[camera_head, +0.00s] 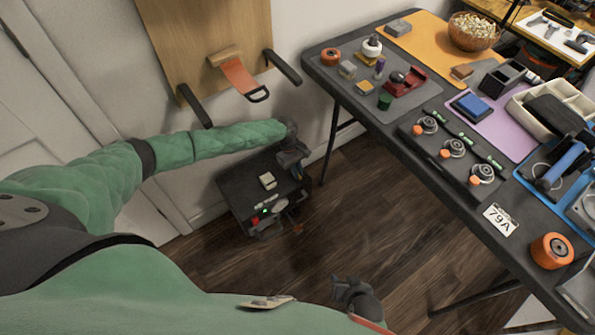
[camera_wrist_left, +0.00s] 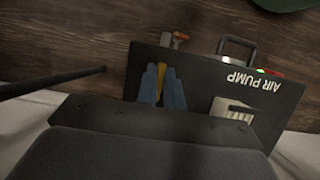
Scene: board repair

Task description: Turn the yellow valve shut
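The black air pump box (camera_head: 240,187) stands on the floor beside the table. Its "AIR PUMP" label shows upside down in the left wrist view (camera_wrist_left: 252,80). My left gripper (camera_head: 292,160) is down at the right side of the box. In the left wrist view its two blue fingers (camera_wrist_left: 162,88) stand close on either side of a narrow yellow piece, the yellow valve (camera_wrist_left: 161,76), which fills the gap between them. In the head view the valve is hidden by the gripper. My right gripper (camera_head: 358,297) is low at the bottom centre, apart from everything, its fingers unclear.
A dark table (camera_head: 395,140) with tools, gauges and trays stands to the right; one leg (camera_head: 328,155) is close to the pump. A wooden board (camera_head: 205,35) with a hanging orange strap is on the wall above. The floor (camera_head: 370,200) in front is clear.

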